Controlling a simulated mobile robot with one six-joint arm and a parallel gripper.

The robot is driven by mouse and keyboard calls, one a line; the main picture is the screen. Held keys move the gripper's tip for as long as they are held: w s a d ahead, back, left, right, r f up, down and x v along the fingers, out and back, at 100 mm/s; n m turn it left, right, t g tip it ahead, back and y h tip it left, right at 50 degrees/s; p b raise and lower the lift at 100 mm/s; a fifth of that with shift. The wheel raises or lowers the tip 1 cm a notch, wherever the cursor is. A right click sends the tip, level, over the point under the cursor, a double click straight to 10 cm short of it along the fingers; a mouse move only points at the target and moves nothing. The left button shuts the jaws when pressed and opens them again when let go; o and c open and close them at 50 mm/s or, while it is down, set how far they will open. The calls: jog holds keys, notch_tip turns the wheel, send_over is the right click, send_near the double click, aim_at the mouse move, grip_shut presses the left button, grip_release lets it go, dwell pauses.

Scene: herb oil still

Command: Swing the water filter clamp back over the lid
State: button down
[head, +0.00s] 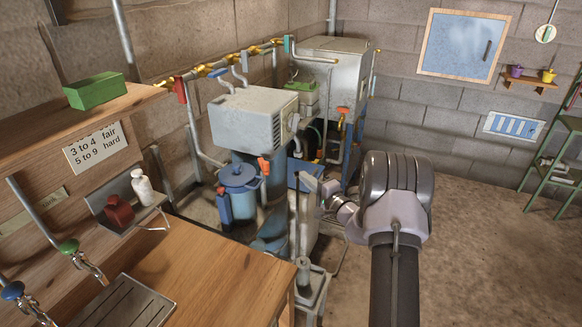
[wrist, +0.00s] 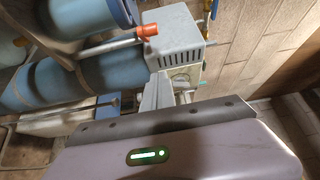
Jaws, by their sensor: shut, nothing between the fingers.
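The blue water filter (head: 243,204) stands below the grey boxy unit, with a round blue lid (head: 238,175) on top. An orange-tipped handle (head: 263,166), which looks like the clamp, is at the right edge of the lid. In the wrist view, an orange tip (wrist: 149,30) ends a thin metal bar beside a blue cylinder (wrist: 85,15). I cannot tell from this whether the bar crosses the lid. My gripper (head: 324,190) is right of the filter and apart from it. Its shut, empty fingers (wrist: 160,92) show in the wrist view, below the orange tip.
A grey vented unit (head: 255,118) overhangs the filter. Pipes with coloured valves (head: 215,72) run along the wall. A wooden counter (head: 215,265) is at front left, with a grey post (head: 303,275) near its corner. The floor at right (head: 480,250) is clear.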

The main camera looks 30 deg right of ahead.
aim_at(263, 163)
jog(key=w+a+b, duration=0.2)
jog(key=w+a, duration=0.3)
jog(key=w, duration=0.5)
jog(key=shift+a, duration=0.2)
jog(key=shift+a+f+b, duration=0.1)
jog(key=shift+a+b, duration=0.05)
jog(key=shift+b, duration=0.15)
